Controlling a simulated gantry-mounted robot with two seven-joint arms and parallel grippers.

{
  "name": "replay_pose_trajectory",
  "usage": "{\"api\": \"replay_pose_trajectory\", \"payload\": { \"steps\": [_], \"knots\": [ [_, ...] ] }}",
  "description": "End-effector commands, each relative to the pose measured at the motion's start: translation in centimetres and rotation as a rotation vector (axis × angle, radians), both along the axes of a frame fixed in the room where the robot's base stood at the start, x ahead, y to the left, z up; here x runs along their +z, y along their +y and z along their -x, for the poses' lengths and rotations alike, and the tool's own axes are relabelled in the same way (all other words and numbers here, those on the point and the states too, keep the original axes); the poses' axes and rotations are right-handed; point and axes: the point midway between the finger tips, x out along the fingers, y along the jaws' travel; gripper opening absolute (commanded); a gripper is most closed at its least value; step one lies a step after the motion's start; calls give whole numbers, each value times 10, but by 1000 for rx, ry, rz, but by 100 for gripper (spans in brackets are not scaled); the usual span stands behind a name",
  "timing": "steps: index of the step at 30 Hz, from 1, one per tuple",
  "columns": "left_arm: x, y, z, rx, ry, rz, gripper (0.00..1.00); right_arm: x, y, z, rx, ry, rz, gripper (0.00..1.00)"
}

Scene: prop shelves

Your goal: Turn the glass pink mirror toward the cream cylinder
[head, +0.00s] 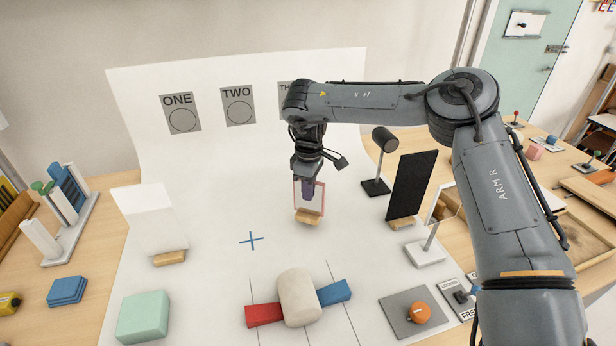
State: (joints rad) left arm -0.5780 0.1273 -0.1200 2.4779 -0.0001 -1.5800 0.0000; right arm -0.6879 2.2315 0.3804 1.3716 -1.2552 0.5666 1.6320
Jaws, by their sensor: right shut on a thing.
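The pink-framed glass mirror (323,203) stands upright on a small wooden base (309,218) in the middle of the white sheet. My right gripper (307,192) reaches down from above and is shut on the mirror, covering part of its upper left. The cream cylinder (299,297) lies at the front of the sheet, nearer the camera than the mirror. My left gripper is not in view.
A white panel on a wooden foot (152,217) stands at left, and a black panel (412,185) at right. A dark lamp-like cylinder on a stand (384,140) is behind. A mint block (143,317) and an orange knob (419,313) lie in front. A blue cross (251,240) marks clear sheet.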

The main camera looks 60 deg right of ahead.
Motion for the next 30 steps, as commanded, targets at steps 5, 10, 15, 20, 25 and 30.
{"api": "replay_pose_trajectory", "payload": {
  "steps": [5, 10, 15, 20, 25, 30],
  "knots": [
    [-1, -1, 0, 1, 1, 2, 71, -8, 0, 1, 48, -2, 0, 0],
    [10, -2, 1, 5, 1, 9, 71, -6, 0, 2, 174, 0, 0, 0],
    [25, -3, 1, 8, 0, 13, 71, -5, 0, 2, 360, 1, 0, 0],
    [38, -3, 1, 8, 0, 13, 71, -5, 0, 2, 549, 0, 0, 0],
    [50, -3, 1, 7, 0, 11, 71, -5, -1, 2, 780, 0, 1, 0],
    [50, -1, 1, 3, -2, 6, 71, -14, 0, 2, 995, -1, 0, 0]
  ]
}}
